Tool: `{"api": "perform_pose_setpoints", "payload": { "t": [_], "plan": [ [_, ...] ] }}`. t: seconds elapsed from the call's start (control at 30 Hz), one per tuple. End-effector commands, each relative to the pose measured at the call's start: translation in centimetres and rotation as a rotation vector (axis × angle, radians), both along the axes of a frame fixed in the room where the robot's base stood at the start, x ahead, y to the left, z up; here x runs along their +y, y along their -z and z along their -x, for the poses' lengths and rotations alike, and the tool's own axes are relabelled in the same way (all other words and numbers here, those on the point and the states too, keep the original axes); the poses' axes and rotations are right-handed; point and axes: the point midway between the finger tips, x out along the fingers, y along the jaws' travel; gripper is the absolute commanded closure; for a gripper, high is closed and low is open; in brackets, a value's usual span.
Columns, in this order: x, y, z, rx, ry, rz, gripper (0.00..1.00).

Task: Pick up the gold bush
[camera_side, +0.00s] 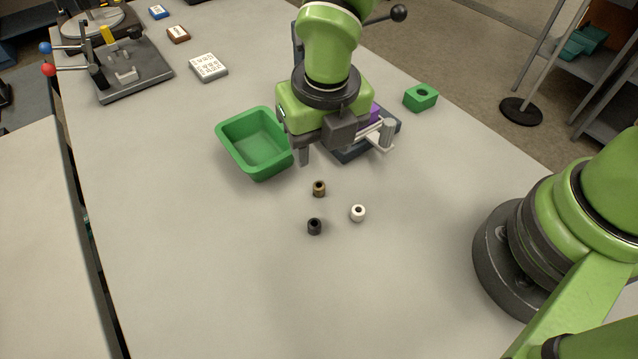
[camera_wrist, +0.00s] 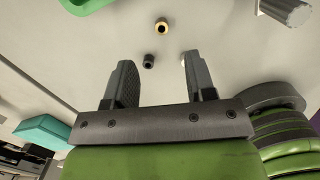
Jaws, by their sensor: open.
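The gold bush (camera_side: 319,188) stands on the pale table, a short ring with a dark hole. It also shows in the wrist view (camera_wrist: 161,25), beyond the fingertips. A black bush (camera_side: 314,226) and a white bush (camera_side: 358,213) stand close by. In the wrist view the black bush (camera_wrist: 148,60) lies between the fingers in the picture, and the white one (camera_wrist: 183,61) shows partly beside the right finger. My gripper (camera_wrist: 160,62) is open and empty. In the side view my gripper (camera_side: 304,156) hangs above the table, behind the gold bush; only one finger shows clearly.
A green tray (camera_side: 226,143) stands left of my gripper. A dark fixture with a metal cylinder (camera_side: 388,134) is partly hidden behind my gripper. A green block with a hole (camera_side: 421,97) stands farther right. The table in front of the bushes is clear.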

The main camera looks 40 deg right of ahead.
Motion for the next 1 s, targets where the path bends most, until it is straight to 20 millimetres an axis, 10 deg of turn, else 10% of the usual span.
{"api": "perform_pose_setpoints", "payload": {
  "t": [0.7, 1.0],
  "plan": [
    [-0.2, 9.1, -0.4, 0.004, -0.002, 0.001, 0.5],
    [-0.2, 9.4, -0.5, 0.002, -0.002, -0.001, 0.5]
  ]
}}
